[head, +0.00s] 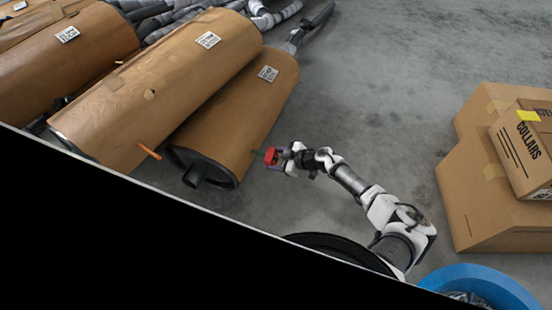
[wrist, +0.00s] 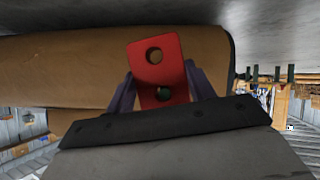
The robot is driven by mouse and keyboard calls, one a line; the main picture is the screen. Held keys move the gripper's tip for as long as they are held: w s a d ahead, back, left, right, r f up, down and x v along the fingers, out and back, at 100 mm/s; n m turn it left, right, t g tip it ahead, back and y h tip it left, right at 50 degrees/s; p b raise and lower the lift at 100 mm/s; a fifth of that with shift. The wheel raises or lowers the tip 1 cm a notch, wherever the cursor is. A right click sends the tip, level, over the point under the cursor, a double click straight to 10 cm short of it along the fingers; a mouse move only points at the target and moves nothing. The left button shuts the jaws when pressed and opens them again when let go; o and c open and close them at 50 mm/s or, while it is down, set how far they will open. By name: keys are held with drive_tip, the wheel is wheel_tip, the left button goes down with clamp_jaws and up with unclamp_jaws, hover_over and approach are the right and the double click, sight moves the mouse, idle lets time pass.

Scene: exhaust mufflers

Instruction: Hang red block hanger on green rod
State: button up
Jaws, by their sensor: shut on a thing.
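The red block hanger (wrist: 154,62) is a red plate with two holes, held between my gripper's fingers (wrist: 160,84) in the wrist view. In the head view the red block (head: 271,156) is at the tip of my gripper (head: 279,157), beside the front muffler. The green rod (head: 258,152) shows as a short dark green stub on the right side of that muffler, right by the block. A dark spot fills part of the lower hole in the wrist view. I cannot tell whether it is the rod, or whether block and rod touch.
Large brown-wrapped mufflers (head: 235,110) lie at the left. An orange rod (head: 150,152) sticks out of the middle one. Cardboard boxes (head: 480,190) stand at the right, with a blue bin (head: 480,285) below them. The grey floor (head: 380,90) between is clear.

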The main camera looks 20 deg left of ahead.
drive_tip(key=shift+r, duration=0.1)
drive_tip(key=o, duration=1.6)
drive_tip(key=shift+d, duration=0.1)
drive_tip(key=shift+c, duration=0.2)
drive_tip(key=p+v, duration=0.4)
drive_tip(key=v, duration=0.9)
drive_tip(key=shift+d+r, duration=0.15)
drive_tip(key=shift+d, duration=0.2)
